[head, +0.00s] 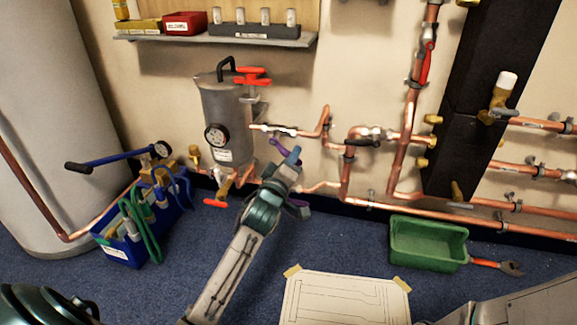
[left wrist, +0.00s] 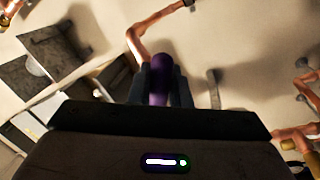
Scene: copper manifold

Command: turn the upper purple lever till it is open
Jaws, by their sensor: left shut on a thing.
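The upper purple lever (head: 275,144) shows in the head view at the copper pipe right of the grey tank, partly behind my left gripper (head: 292,159). In the left wrist view the lever (left wrist: 160,76) stands between the two dark fingers of my left gripper (left wrist: 161,88), which is shut on it. The lever's far end and its joint with the valve are partly hidden. A lower purple piece (head: 299,207) shows just right of and below my left wrist, mostly covered. My right gripper is not in view.
The grey tank (head: 228,110) with a gauge and red handles stands left of my gripper. Copper pipes (head: 345,180) run along the wall to the right. A blue tool box (head: 130,245), a green bin (head: 428,245) and a white drawn sheet (head: 345,300) lie on the floor.

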